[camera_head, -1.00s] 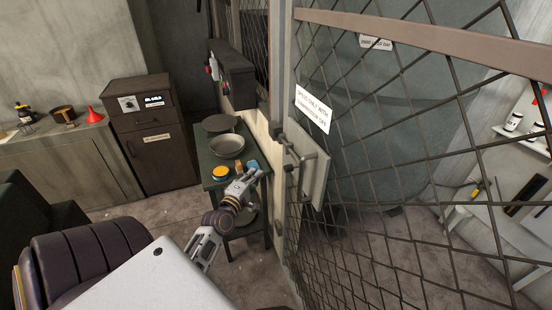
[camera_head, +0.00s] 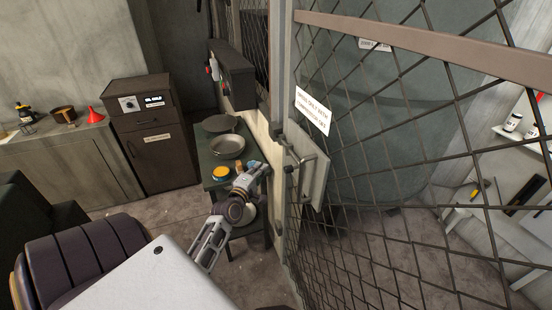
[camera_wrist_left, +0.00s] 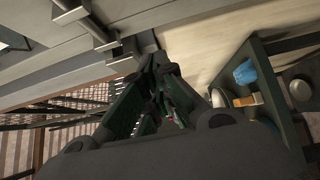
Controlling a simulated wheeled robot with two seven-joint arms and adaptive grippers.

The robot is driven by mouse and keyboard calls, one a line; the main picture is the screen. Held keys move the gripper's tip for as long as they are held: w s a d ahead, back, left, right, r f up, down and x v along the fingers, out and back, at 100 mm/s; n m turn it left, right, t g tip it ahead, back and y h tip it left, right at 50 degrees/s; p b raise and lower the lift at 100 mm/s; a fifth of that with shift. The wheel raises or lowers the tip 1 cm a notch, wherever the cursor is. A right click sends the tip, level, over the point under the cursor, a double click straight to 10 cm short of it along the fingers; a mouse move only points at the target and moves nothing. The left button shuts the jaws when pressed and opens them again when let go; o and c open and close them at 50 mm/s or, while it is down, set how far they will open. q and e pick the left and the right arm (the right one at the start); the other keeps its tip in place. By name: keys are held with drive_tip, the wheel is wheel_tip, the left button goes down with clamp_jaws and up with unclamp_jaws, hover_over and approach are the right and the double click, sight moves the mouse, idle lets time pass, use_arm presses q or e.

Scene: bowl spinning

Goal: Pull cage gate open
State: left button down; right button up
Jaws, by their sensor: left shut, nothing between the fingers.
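The cage gate (camera_head: 380,170) is dark wire mesh with a brown top rail, and it fills the right half of the head view. A grey handle and latch (camera_head: 306,160) sit on a pale plate at its left edge, beside the grey post. Grey metal bars, which look like the latch, also show at the top left of the left wrist view (camera_wrist_left: 88,22). My left gripper (camera_head: 258,170) is left of the handle, above the small green table. Its dark fingers (camera_wrist_left: 160,68) are shut and empty, apart from the bars. My right gripper is out of view.
The green table (camera_head: 209,180) holds bowls, a yellow-topped jar (camera_head: 220,172) and a blue item close to my left gripper. A dark control box (camera_head: 232,77) is on the wall. Bare floor lies between chair and cabinet.

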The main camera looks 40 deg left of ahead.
use_arm(q)
drive_tip(key=w+p, duration=0.2)
drive_tip(key=w, duration=0.6)
drive_tip(key=shift+w+d, duration=0.3)
drive_tip(key=shift+w, duration=0.1)
idle(0.5)
